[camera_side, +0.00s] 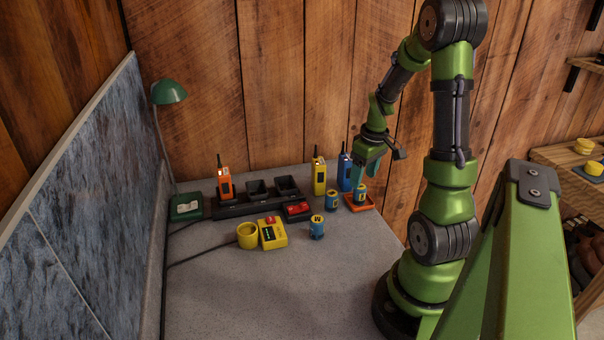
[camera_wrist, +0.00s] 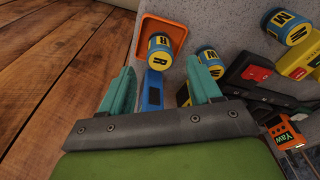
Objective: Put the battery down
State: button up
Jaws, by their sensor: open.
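A blue and yellow battery (camera_side: 360,191) stands upright in the small orange tray (camera_side: 372,207) at the far right corner of the table. In the wrist view the battery (camera_wrist: 158,45) shows a letter on its top, and the orange tray (camera_wrist: 176,24) lies around it. My gripper (camera_side: 360,178) is just above the battery. In the wrist view my gripper (camera_wrist: 159,65) is open, its teal fingers spread wide on either side with clear gaps to the battery. Two similar batteries stand on the table, one near the tray (camera_side: 332,200) and one farther forward (camera_side: 317,228).
A blue radio (camera_side: 345,174) and a yellow radio (camera_side: 319,177) stand close by, left of my gripper. A black charger rack (camera_side: 256,204) holds an orange radio (camera_side: 225,185). A yellow tester (camera_side: 273,233) and yellow cup (camera_side: 247,237) stand in front. The table's front is clear.

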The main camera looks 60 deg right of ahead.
aim_at(364, 189)
notch_tip(364, 189, up, 6)
jog(key=w+a+r+t, duration=0.2)
jog(key=w+a+r, duration=0.25)
jog(key=a, duration=0.55)
jog(key=s+a+r+t+y, duration=0.1)
jog(key=a+r+t, duration=0.1)
jog(key=a, duration=0.8)
jog(key=s+a+r+t+y, duration=0.1)
jog(key=a+r, duration=0.3)
jog(key=a, duration=0.6)
jog(key=shift+s+a+r+m+t, duration=0.2)
jog(key=shift+s+a+m+t, duration=0.1)
jog(key=shift+a+t, duration=0.1)
